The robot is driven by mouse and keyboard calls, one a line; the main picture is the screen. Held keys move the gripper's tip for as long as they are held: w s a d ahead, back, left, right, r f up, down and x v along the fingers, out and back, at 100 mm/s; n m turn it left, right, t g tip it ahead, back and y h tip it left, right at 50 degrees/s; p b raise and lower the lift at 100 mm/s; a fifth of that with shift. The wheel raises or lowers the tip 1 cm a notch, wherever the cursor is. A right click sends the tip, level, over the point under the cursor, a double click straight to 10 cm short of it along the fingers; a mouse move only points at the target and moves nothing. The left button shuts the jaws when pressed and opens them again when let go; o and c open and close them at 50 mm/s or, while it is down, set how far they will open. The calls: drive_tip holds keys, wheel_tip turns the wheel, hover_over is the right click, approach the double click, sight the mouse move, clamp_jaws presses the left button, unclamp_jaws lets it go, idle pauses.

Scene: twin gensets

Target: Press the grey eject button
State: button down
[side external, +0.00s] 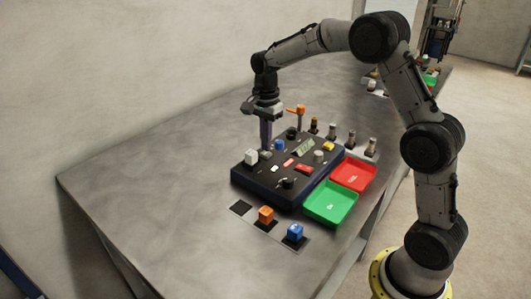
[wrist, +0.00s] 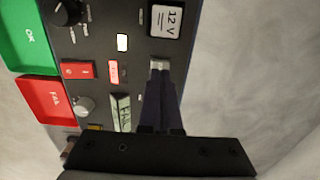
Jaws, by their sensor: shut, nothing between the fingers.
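The dark control panel (side external: 262,180) lies on the table with several buttons, knobs and a display. In the wrist view a small grey button (wrist: 159,64), which I take for the eject button, sits near the panel's edge, beside the white 12 V block (wrist: 166,19). My gripper (wrist: 160,72) is shut and empty, its fingertips at this button and partly covering it. In the side view my gripper (side external: 266,147) points straight down at the panel's back left, behind the white block (side external: 251,157). I cannot tell whether the fingertips touch the button.
A green tray (side external: 331,203) and a red tray (side external: 353,174) stand right of the panel. An orange cube (side external: 266,214) and a blue cube (side external: 295,232) sit in front. An orange-topped lever (side external: 299,111) rises behind my gripper. The table's left is clear.

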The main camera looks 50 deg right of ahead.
sight(266, 153)
drive_tip(key=shift+f, duration=0.7)
idle(0.3)
wheel_tip(266, 153, up, 12)
idle(1.4)
